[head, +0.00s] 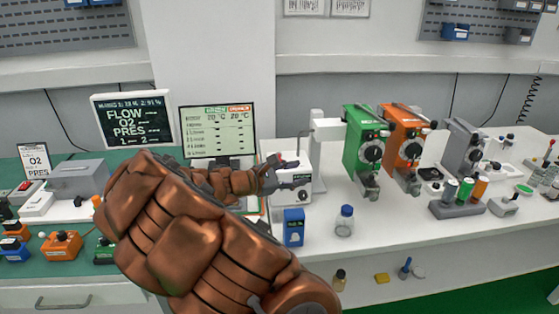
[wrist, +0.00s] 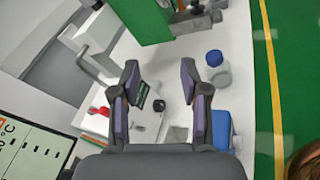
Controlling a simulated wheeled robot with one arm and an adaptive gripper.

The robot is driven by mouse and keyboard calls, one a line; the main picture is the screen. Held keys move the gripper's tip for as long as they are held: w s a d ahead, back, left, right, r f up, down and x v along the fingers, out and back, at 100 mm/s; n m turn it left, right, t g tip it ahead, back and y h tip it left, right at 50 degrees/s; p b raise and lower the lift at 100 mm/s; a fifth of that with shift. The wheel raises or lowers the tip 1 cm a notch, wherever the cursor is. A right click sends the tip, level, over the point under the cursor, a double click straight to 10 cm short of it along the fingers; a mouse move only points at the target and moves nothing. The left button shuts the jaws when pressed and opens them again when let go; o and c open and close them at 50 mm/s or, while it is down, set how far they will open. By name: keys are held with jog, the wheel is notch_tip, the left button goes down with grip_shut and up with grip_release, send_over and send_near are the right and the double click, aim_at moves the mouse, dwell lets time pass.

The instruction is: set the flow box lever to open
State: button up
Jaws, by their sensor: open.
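The white box (head: 302,194) that looks like the flow box stands on the white counter, left of the green vaporizer, with a knob low on its front. My gripper (head: 290,179) is in front of it and hides part of its face. In the wrist view the box's dark panel and black knob (wrist: 159,105) show between my open fingers (wrist: 160,78). A small red part (wrist: 101,109) lies outside the left finger; I cannot tell whether it is the lever. The lever's setting cannot be read. My gripper holds nothing.
A blue meter (head: 293,228) and a blue-capped bottle (head: 345,221) stand in front of and right of the box. A green vaporizer (head: 361,145) and an orange vaporizer (head: 404,146) are to the right. A screen (head: 218,131) stands at the left behind my arm.

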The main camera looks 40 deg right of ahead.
jog(key=w+d+f+n+t+h+p, duration=0.1)
jog(key=w+f+n+t, duration=0.2)
jog(key=w+n, duration=0.3)
jog(key=w+f+n+t+h, duration=0.1)
jog(key=w+f+n+t, duration=0.25)
jog(key=w, duration=0.45)
jog(key=shift+w+d+f+p, duration=0.15)
jog(key=shift+d+p, duration=0.55)
jog(key=shift+d, duration=1.2)
jog(key=shift+w+d+p, duration=0.25)
jog(key=shift+d+p, duration=0.4)
jog(key=shift+d, duration=1.25)
jog(key=shift+c, duration=0.4)
grip_shut()
